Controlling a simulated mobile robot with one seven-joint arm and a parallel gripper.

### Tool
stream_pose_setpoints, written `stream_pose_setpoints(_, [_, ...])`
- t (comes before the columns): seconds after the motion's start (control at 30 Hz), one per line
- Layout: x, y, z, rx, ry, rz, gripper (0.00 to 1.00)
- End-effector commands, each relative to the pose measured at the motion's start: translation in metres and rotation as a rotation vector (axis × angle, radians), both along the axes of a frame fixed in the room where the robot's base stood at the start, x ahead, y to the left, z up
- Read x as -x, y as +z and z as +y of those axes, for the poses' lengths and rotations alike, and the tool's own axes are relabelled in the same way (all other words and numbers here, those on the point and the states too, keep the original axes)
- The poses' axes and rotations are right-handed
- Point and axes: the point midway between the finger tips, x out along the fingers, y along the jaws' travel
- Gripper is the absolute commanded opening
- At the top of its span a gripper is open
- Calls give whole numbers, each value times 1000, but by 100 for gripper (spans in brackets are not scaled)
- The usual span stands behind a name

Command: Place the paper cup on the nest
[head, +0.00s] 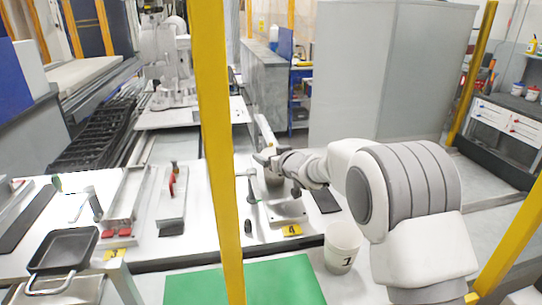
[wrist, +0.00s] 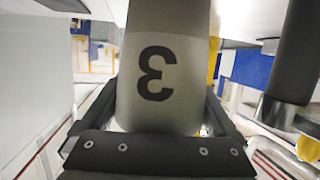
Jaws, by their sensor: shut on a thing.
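My gripper (head: 268,160) reaches over the far part of the white bench. In the wrist view its dark fingers (wrist: 155,140) are shut around a grey-white paper cup (wrist: 160,45) marked 3, which appears upside down there. In the head view this cup (head: 273,178) is small and partly hidden by the gripper. I cannot tell from here whether its base touches anything. A grey metal plate with a round dark mark (head: 288,211) lies nearer, with a yellow tag 4 at its front; I cannot tell whether it is the nest.
A white cup (head: 342,247) marked 1 stands near the bench's front, beside a green mat (head: 245,284). A yellow post (head: 213,150) crosses the view. A black pan (head: 63,249) and metal trays (head: 127,196) are at left. A thin dark stand (head: 252,187) is close to my gripper.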

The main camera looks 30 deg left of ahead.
Motion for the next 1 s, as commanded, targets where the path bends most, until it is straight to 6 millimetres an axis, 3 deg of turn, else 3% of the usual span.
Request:
stream_pose_setpoints(0.43, [0,5,-1,1,-1,0,100])
stream_pose_setpoints(1.0, [55,31,-70,0,-2,0,100])
